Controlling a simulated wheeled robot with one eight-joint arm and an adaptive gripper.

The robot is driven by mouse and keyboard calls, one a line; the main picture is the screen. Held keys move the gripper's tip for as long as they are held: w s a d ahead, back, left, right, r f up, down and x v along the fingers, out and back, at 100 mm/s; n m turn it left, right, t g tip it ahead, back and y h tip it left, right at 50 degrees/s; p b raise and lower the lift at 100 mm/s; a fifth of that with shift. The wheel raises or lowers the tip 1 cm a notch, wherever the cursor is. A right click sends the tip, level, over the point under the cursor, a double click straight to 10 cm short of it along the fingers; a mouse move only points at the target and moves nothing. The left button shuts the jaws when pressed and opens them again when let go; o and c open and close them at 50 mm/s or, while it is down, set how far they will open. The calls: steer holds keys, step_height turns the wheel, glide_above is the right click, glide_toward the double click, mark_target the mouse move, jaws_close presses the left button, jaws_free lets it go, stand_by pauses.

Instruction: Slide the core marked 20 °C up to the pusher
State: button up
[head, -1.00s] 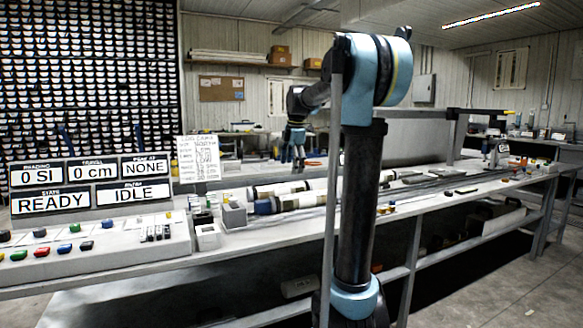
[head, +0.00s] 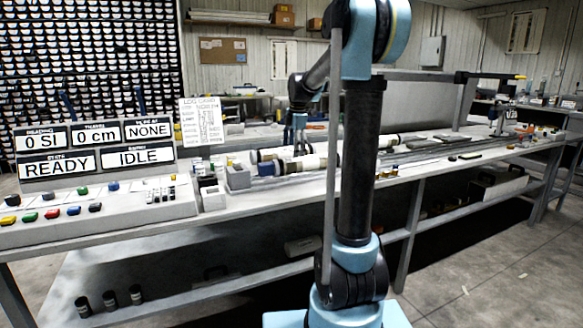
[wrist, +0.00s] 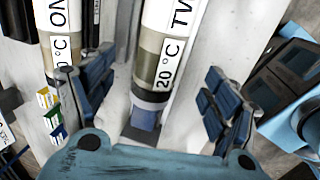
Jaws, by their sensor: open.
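In the wrist view, the core marked 20 °C (wrist: 150,62) lies lengthwise between the two fingers of my gripper (wrist: 157,92), which are open and spread to either side of it. Its label is upright along the tube, with a dark band near its lower end. A blue block (wrist: 145,118) sits at that end; I cannot tell if it is the pusher. A second core (wrist: 62,45), with a partly cut label ending in 0 °C, lies to the left. In the head view, my gripper (head: 299,132) is over the near core (head: 300,163).
A control panel (head: 95,210) reads 0 SI, 0 cm, NONE, READY and IDLE. A grey box (head: 238,177) stands at the cores' left end. Small yellow and green blocks (wrist: 54,118) sit beside the left finger. The bench (head: 250,207) runs right with rails and loose parts.

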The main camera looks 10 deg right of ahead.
mark_target(292, 158)
steer(key=x, duration=0.8)
steer(key=shift+w+f, duration=0.1)
steer(key=shift+f, duration=0.2)
jaws_close()
